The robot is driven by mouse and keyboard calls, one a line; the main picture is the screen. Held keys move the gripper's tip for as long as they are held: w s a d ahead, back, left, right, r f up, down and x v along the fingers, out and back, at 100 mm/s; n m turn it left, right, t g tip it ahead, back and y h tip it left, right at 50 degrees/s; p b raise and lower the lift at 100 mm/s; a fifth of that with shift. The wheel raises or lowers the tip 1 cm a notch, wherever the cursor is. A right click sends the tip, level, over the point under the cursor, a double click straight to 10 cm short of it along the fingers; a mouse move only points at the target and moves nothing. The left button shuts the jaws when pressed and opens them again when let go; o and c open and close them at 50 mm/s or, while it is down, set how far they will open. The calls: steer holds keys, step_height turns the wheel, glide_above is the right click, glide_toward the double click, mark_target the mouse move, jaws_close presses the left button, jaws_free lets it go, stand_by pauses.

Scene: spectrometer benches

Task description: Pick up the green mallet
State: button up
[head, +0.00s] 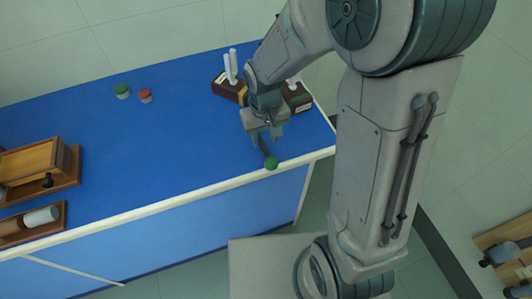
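The green mallet has a round green head (271,163) and a dark handle (264,148). It is at the front edge of the blue bench, near its right end, with the head toward the edge. My gripper (265,137) points down over the handle. Its two fingers look spread apart, with the handle showing between and below them. The upper end of the handle is hidden behind the gripper. I cannot tell whether the fingers touch it.
The blue bench (150,170) has a pale rim. Dark holders with white pieces (230,88) (297,97) stand close behind my gripper. A green-lidded jar (122,92) and a red-lidded jar (146,96) stand farther left. Wooden trays (70,190) (62,222) are at the far left. The bench middle is clear.

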mark_target(265, 150)
steer(key=shift+f, duration=2.25)
jaws_close()
steer(key=shift+r, duration=0.1)
